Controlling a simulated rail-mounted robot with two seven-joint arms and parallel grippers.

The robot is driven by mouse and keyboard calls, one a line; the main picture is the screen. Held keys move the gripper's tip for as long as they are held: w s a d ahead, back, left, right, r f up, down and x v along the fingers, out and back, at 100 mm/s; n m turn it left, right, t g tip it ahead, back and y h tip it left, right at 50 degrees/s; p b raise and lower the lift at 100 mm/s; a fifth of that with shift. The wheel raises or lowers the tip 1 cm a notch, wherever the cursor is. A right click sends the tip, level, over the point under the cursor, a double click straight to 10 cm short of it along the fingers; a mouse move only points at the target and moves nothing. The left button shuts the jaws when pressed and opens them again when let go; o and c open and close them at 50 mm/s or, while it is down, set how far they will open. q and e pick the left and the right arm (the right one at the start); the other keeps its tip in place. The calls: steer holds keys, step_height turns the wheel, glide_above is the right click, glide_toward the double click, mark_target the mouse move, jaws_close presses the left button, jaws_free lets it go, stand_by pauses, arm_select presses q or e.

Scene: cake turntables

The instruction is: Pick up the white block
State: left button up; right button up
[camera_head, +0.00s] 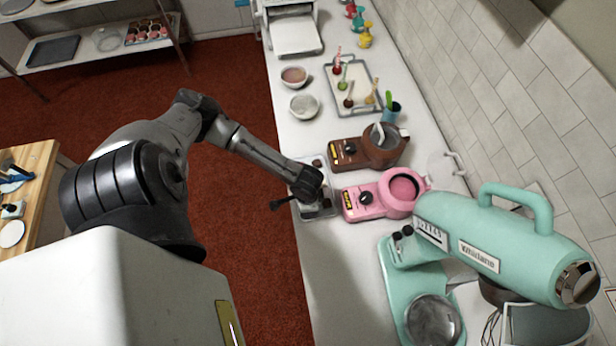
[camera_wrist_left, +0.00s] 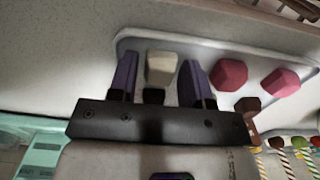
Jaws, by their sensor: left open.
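The white block (camera_wrist_left: 161,66) is cream-white and stands between the two fingers of my open left gripper (camera_wrist_left: 158,72) in the left wrist view. A narrow gap shows on each side of the block, and its lower end meets a dark shape by the gripper's bar. The block lies over a grey tray (camera_wrist_left: 215,44). In the head view, my left gripper (camera_head: 300,199) is over the tray (camera_head: 318,214) on the counter, and my arm hides the white block. My right gripper is in neither view.
Two red blocks (camera_wrist_left: 229,74) (camera_wrist_left: 281,82) and a brown block (camera_wrist_left: 248,108) sit right of the gripper in the wrist view. A pink melter (camera_head: 383,196), brown melter (camera_head: 366,148) and mint mixer (camera_head: 490,245) stand near the tray. The counter's front is fairly clear.

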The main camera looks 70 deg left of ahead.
arm_select(q)
steer(key=shift+c, duration=0.4)
steer(key=c, duration=0.6)
steer(key=shift+r, duration=0.5)
steer(key=r, duration=0.2)
steer(key=d+r, duration=0.1)
steer(key=shift+w+r, duration=0.3)
steer(key=w+d+r, duration=0.5)
steer(key=d+r, duration=0.1)
steer(key=d, duration=0.3)
steer(key=shift+d+r+b, duration=0.15)
steer(key=shift+r+b, duration=0.05)
steer(key=shift+b, duration=0.25)
